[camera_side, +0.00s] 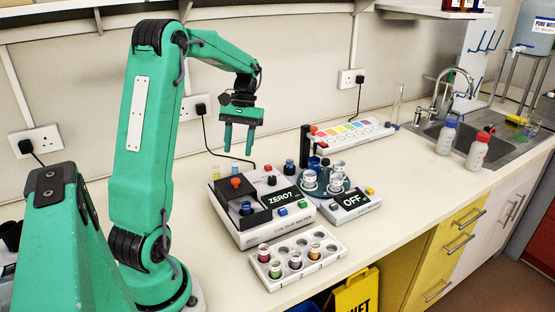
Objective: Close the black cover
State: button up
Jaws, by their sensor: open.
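The colour meter (284,222) is a white box on the bench with a black top section and a display reading "ZERO?". The black cover (228,192) appears to be the dark part at the left of its top, with a red knob (236,183) on it. In front of the knob a dark blue round vial or cap (246,208) shows uncovered, so the cover looks open; its exact edges are hard to tell. My gripper (238,150) hangs above and behind the meter, fingers pointing down, apart and empty. It touches nothing.
A vial rack (299,262) stands in front of the meter. Right of it is a device reading "OFF" (352,202) with glass vessels (309,179). Behind stand a colour strip (351,131) and a black post (306,146). Bench right of these is clear up to two bottles (446,137).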

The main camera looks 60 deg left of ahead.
aim_at(236, 179)
jog(key=shift+x, duration=4)
jog(key=shift+w+d, duration=0.1)
jog(key=shift+d, duration=0.05)
grip_shut()
